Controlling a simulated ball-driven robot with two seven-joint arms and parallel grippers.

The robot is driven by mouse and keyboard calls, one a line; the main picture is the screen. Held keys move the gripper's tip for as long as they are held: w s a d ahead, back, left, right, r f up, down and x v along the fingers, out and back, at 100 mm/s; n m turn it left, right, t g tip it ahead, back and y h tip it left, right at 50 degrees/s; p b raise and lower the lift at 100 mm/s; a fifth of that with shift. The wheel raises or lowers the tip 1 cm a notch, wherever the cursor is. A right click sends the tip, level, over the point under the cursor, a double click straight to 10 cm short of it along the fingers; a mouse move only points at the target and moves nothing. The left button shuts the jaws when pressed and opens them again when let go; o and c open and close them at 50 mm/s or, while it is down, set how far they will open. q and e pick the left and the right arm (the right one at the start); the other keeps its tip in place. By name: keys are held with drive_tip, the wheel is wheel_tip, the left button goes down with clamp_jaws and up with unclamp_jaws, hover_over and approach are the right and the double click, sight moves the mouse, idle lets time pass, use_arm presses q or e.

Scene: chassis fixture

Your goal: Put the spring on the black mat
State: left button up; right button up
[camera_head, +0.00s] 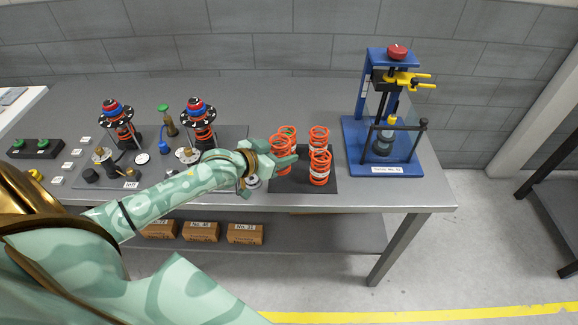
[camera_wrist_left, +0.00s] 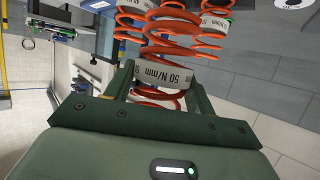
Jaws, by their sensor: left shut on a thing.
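Several orange coil springs stand close together on the black mat (camera_head: 290,184) at the front of the bench. My left gripper (camera_head: 284,163) reaches the front left one, an orange spring (camera_head: 281,147), and is shut on it. In the left wrist view this spring (camera_wrist_left: 160,72) sits between the fingers and has a pale band reading 50 N/mm. The other springs, such as the front right spring (camera_head: 320,168) and the back right spring (camera_head: 318,135), stand beside it. The gripper hides the held spring's lower end, so I cannot tell whether it touches the mat. My right gripper is not in view.
A blue spring press (camera_head: 384,140) with a red knob stands to the right of the mat. To the left, two strut assemblies (camera_head: 199,118) and small parts stand on a dark board. Cardboard boxes (camera_head: 200,232) sit on the lower shelf. The bench's front right corner is clear.

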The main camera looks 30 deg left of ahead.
use_arm(q)
drive_tip(key=w+f, duration=0.1)
drive_tip(key=w+f+b, duration=0.1)
drive_tip(key=f, duration=0.1)
drive_tip(key=w+f, duration=0.1)
drive_tip(key=shift+w+a+f+b, duration=0.1)
drive_tip(key=shift+a+f+b, duration=0.15)
drive_tip(key=shift+b, duration=0.1)
drive_tip(key=shift+w+f, duration=0.35)
drive_tip(key=shift+f, duration=0.05)
wheel_tip(320, 180, down, 3)
drive_tip(key=shift+f+b, duration=0.15)
drive_tip(key=shift+b, duration=0.7)
drive_tip(key=o, duration=1.3)
